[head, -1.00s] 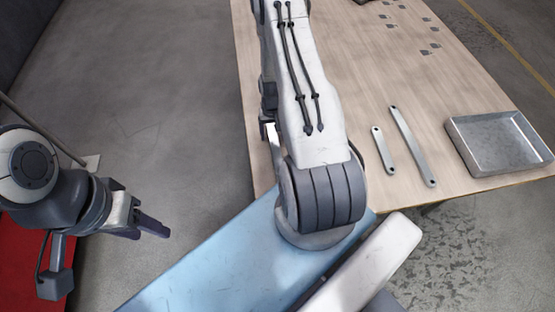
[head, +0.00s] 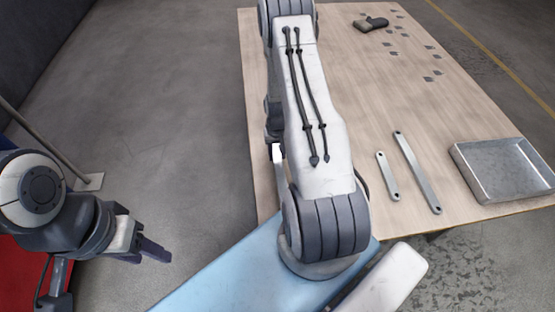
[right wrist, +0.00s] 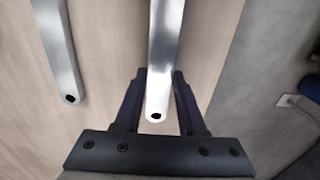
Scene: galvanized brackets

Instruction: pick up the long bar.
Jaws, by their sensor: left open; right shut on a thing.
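My right gripper (right wrist: 160,110) is shut on a bright metal bar (right wrist: 164,60), near the bar's holed end, in the right wrist view. A pale sliver of metal shows beside my right arm in the head view, but the arm hides most of that spot. A second bar (right wrist: 62,50) lies on the table beside the held one. In the head view, a long bar (head: 417,172) and a shorter bar (head: 388,176) lie side by side right of my arm. I cannot tell the held bar's full length. My left gripper (head: 155,252) is open and empty over the floor.
A metal tray (head: 470,178) stands at the table's right front edge. Several small grey plates (head: 393,52) and a dark glove-like item (head: 370,23) lie at the back. The wooden table (head: 355,95) is bare between. A blue surface (head: 235,270) is in front.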

